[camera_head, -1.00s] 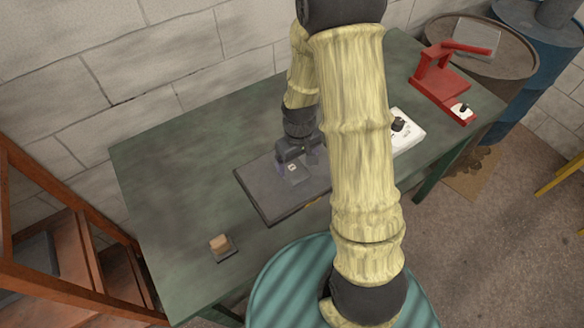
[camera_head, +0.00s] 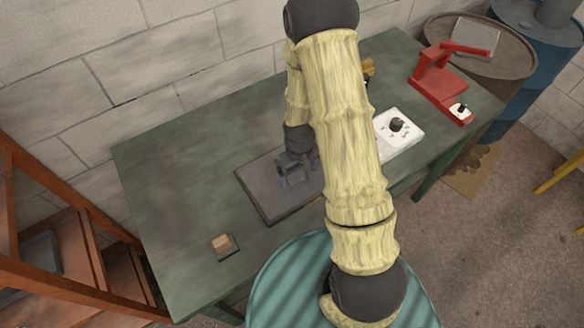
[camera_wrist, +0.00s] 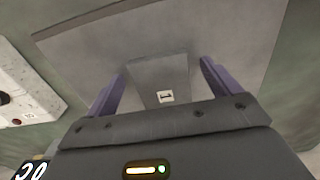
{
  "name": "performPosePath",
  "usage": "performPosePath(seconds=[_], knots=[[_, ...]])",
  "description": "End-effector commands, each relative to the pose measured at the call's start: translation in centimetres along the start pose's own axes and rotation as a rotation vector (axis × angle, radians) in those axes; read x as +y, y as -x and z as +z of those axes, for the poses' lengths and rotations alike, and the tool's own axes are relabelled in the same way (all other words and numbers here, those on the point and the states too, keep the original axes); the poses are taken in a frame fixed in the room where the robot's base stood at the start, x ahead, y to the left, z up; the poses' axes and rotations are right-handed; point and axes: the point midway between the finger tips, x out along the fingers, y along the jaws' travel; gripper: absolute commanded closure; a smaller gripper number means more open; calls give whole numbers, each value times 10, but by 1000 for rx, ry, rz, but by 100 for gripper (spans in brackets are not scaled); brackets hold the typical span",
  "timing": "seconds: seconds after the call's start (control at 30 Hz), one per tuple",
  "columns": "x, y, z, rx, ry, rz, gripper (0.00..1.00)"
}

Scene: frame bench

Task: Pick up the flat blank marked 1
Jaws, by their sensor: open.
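The flat blank (camera_wrist: 158,72) is a grey rectangular piece in the wrist view, with a small white label bearing a dark mark like a 1 turned on its side. It lies on a larger grey plate (camera_wrist: 85,45), which shows as a dark slab on the bench in the head view (camera_head: 258,192). My gripper (camera_wrist: 161,70) is open, with one purple finger on either side of the blank. I cannot tell whether the fingers touch it. In the head view my gripper (camera_head: 297,170) is low over the plate and hides the blank.
The green bench (camera_head: 180,180) is clear to the left. A white box with a black knob (camera_head: 402,130) stands right of my arm. A red hand press (camera_head: 445,85) is at the right end. A small wooden block on a dark base (camera_head: 222,243) sits at the front left.

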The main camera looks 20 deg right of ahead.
Motion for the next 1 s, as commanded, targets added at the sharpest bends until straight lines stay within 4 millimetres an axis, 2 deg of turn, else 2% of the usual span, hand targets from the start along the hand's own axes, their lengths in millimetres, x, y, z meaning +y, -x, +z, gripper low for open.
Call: performPosePath(seconds=[0.17,0.5,0.53,0.57,0.83,1.0], knots=[[0,0,0,0,0,0,13],[0,0,0,0,0,0,78],[0,0,0,1,0,0,78],[0,0,0,1,0,0,84],[0,4,-1,2,0,0,84],[0,17,-1,4,0,1,84]])
